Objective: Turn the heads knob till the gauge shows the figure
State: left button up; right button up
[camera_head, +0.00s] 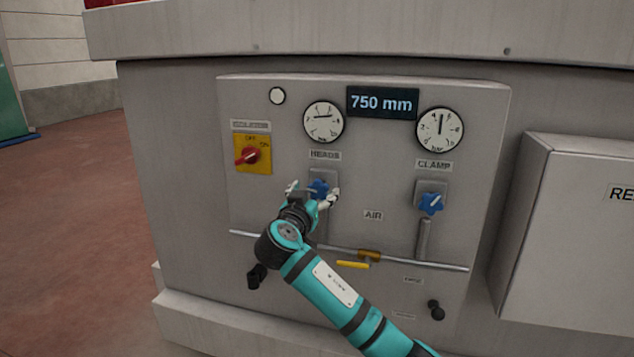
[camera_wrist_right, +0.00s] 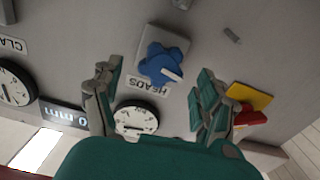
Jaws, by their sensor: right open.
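The blue heads knob (camera_head: 318,188) sits under the HEADS label on the grey panel. In the right wrist view the knob (camera_wrist_right: 161,66) shows a white pointer mark and lies ahead of my fingertips. My right gripper (camera_head: 313,193) is open, its fingers to either side of the knob in the head view; I cannot tell if they touch it. In the right wrist view its fingers (camera_wrist_right: 158,90) are spread wide with nothing between the pads. The heads gauge (camera_head: 323,122) is above the knob, its needle lying nearly level. My left gripper is not in view.
The clamp gauge (camera_head: 440,131) and blue clamp knob (camera_head: 431,203) are to the right. A display (camera_head: 381,103) reads 750 mm. A red and yellow switch (camera_head: 251,154) is at the left. A yellow lever (camera_head: 353,265) and a pipe run below. A box (camera_head: 570,235) juts out at right.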

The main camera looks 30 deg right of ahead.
aim_at(318, 189)
jog(key=shift+x, duration=1.25)
jog(key=c, duration=1.2)
jog(key=m+b, duration=0.2)
jog(key=b, duration=0.2)
jog(key=m+b, duration=0.2)
jog(key=b, duration=0.3)
jog(key=m+b, duration=0.2)
jog(key=b, duration=0.3)
jog(key=shift+f+m, duration=0.4)
jog(key=shift+s+d+r+m+b, duration=0.1)
jog(key=shift+m+b, duration=0.6)
jog(key=shift+b, duration=0.1)
jog(key=shift+r+m+b, duration=0.15)
jog(key=shift+m+b, duration=0.55)
jog(key=shift+b, duration=0.05)
jog(key=o, duration=1.2)
jog(key=shift+r, duration=0.1)
